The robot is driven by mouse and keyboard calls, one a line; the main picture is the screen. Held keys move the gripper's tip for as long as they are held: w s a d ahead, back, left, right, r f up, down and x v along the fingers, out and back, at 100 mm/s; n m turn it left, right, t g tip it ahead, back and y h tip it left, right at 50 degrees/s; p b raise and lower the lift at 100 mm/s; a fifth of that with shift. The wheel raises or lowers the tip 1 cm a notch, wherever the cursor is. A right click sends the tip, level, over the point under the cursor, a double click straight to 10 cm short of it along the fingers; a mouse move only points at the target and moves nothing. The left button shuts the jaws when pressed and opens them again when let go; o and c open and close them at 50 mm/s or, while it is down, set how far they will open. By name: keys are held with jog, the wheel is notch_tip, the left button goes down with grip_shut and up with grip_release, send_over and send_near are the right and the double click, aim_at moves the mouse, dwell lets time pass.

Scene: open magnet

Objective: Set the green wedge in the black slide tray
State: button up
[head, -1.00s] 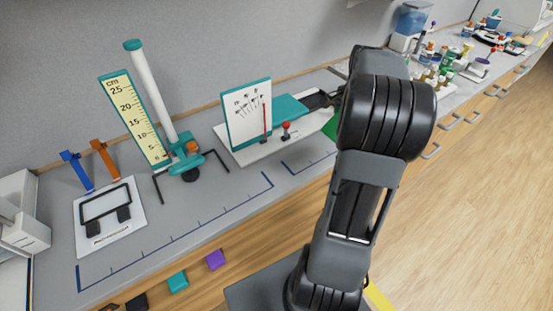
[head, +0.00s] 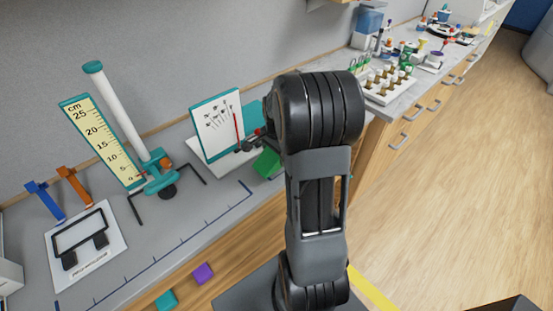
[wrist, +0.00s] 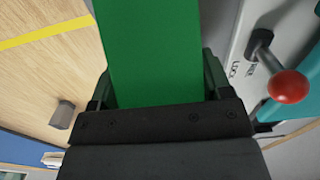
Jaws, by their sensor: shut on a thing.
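The green wedge (wrist: 155,45) fills the upper middle of the wrist view, between the fingers of my gripper (wrist: 158,88), which is shut on it. In the head view the wedge (head: 266,162) shows as a small green patch left of my arm, near the front of the white board with the teal panel. My arm hides most of the gripper there. A black frame with two black blocks (head: 80,232) lies on a white plate at the left; I cannot tell whether it is the slide tray.
The white-and-teal apparatus (head: 216,126) with a red-knobbed lever (wrist: 288,86) is close to the wedge. A ruler stand (head: 101,140) stands left of it. A rack of brown-topped vials (head: 388,84) is at the right. Bare grey bench (head: 180,225) lies front left.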

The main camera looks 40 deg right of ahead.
aim_at(276, 160)
jog(key=shift+f, duration=1.45)
jog(key=shift+f, duration=0.2)
jog(key=o, duration=1)
notch_tip(276, 160, up, 12)
jog(key=shift+f, duration=0.15)
jog(key=s+a+r+n+t, duration=0.1)
jog(key=s+a+n, duration=0.2)
jog(key=a+n, duration=0.2)
jog(key=s+a+r+n+t, duration=0.1)
jog(key=s+a+n, duration=0.3)
jog(key=a+n, duration=0.2)
jog(key=s+a+r+n+t, duration=0.1)
jog(key=s+a+n+t, duration=0.1)
jog(key=s+a+n, duration=0.2)
jog(key=shift+s+a+n, duration=0.15)
jog(key=shift+a+n, duration=0.75)
jog(key=shift+a, duration=0.3)
